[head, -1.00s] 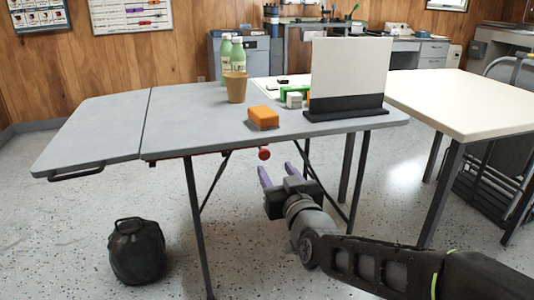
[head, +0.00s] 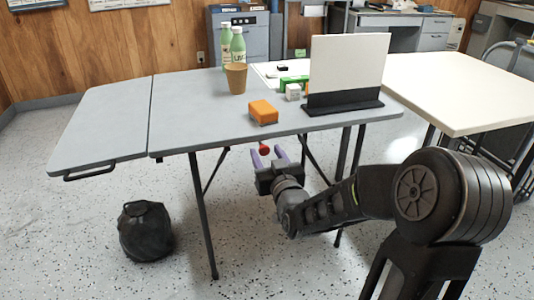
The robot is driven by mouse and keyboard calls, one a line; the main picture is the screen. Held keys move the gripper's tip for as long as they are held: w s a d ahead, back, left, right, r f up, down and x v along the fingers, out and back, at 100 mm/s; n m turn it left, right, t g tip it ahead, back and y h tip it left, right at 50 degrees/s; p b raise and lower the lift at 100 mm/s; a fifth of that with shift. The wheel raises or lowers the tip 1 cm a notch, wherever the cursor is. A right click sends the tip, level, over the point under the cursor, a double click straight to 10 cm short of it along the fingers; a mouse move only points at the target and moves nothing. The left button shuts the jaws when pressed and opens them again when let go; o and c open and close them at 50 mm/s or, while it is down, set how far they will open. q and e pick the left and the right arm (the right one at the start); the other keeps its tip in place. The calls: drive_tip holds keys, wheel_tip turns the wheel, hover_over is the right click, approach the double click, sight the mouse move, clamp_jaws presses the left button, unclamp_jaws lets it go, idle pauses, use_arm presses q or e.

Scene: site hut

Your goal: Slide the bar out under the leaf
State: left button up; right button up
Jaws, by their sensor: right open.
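The grey table (head: 190,118) has a leaf (head: 100,130) on its left side, raised level with the top, with a dark handle (head: 104,170) at its front edge. A red knob (head: 264,149) shows just under the table's front edge; the bar itself is hidden under the top in this view. My right gripper (head: 268,158) is open, its purple fingers pointing up and away toward the knob. The knob appears between or just behind the fingertips; I cannot tell whether they touch it. My left gripper is not in view.
A black bag (head: 145,231) lies on the floor. A cream table (head: 450,90) stands at right.

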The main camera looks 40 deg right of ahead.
drive_tip(key=shift+c, duration=0.2)
clamp_jaws()
idle(0.4)
idle(0.9)
